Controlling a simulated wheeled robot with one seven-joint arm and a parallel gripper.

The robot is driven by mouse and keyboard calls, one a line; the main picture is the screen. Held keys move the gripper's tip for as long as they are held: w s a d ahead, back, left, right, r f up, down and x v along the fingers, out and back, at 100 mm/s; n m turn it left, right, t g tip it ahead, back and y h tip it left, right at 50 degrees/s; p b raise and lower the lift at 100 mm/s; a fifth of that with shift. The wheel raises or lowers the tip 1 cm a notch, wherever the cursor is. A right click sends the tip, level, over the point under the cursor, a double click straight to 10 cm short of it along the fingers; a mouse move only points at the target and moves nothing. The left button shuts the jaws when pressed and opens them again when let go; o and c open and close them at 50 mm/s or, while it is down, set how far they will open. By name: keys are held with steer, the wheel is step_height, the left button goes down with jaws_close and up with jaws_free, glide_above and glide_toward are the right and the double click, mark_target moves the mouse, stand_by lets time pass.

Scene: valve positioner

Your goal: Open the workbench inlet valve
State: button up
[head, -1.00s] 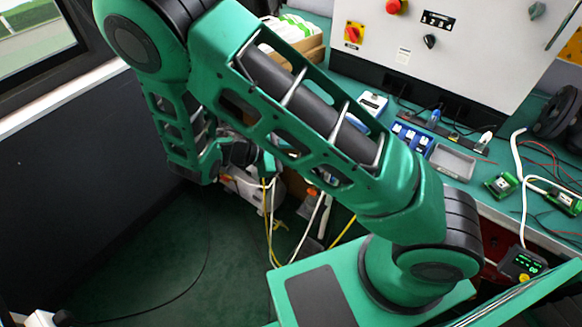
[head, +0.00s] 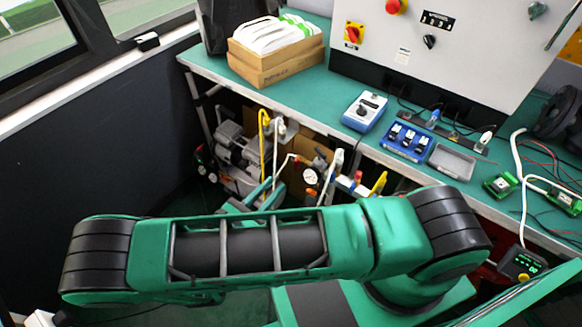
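Under the workbench, pipework (head: 345,183) carries a yellow lever-like part (head: 380,183), a white upright part (head: 337,162) and small red and blue parts. I cannot tell which of these is the inlet valve or how it is set. A round white gauge (head: 311,176) sits just left of them. My green arm crosses the foreground and hides the lower pipework. Green parts just above the arm, left of the gauge, appear to be my gripper (head: 262,193). It is mostly hidden, and its fingers are not clear. No contact with the pipework shows.
The green workbench (head: 290,97) bears a cardboard box (head: 275,65), a blue-white meter (head: 364,110), a blue tray (head: 406,141) and a grey control cabinet (head: 450,50). Yellow and white hoses (head: 264,135) hang beneath, near a grey motor-like unit (head: 236,150). A dark wall (head: 110,140) stands left.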

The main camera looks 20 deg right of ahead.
mark_target(295, 164)
steer(key=x, duration=1)
jaws_close()
